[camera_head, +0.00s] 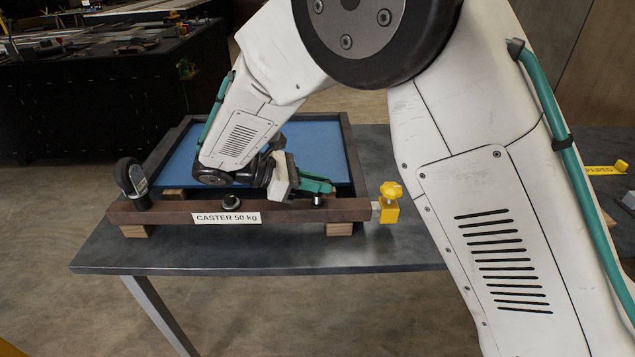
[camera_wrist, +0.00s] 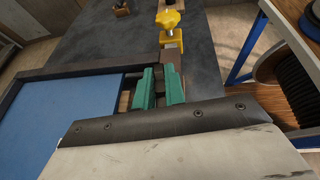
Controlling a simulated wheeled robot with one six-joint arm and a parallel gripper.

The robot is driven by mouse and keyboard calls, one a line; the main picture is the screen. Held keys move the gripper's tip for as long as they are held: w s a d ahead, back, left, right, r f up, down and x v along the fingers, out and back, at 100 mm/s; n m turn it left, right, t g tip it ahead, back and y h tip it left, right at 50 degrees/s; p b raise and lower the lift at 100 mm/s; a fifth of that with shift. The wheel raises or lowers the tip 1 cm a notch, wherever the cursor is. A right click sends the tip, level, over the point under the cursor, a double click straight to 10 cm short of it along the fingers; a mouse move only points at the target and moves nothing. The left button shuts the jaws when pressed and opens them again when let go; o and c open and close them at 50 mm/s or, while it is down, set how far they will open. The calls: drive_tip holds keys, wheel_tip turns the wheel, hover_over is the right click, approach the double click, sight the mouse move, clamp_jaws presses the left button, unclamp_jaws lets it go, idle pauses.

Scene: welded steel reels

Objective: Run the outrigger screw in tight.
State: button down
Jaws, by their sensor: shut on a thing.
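The brown front beam (camera_head: 285,211) of a frame with a blue panel (camera_head: 318,150) carries the label "CASTER 50 kg". My gripper (camera_head: 317,190), with teal fingers, is at the beam's right part. It is shut on a small dark screw (camera_head: 318,201), which looks like the outrigger screw; the fingers hide most of it. In the wrist view my gripper (camera_wrist: 158,90) has a dark gap between its fingers, and the screw is hard to make out. Past the beam's right end, a short grey bar carries a yellow block with a yellow star knob (camera_head: 391,190), apart from my gripper.
A caster wheel (camera_head: 131,178) stands at the beam's left end, and another dark screw (camera_head: 231,202) sits near the label. The frame rests on wood blocks (camera_head: 137,231) on a grey table (camera_head: 250,259). In the wrist view, a blue rack with a dark reel (camera_wrist: 296,82) stands at the right.

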drive_tip(key=shift+m+g, duration=0.9)
drive_tip(key=shift+g, duration=0.3)
drive_tip(key=c, duration=1.5)
unclamp_jaws()
drive_tip(key=shift+o, duration=0.2)
drive_tip(key=shift+a, duration=0.1)
drive_tip(key=v, duration=0.7)
drive_tip(key=shift+a+r, duration=0.15)
drive_tip(key=shift+a, duration=0.15)
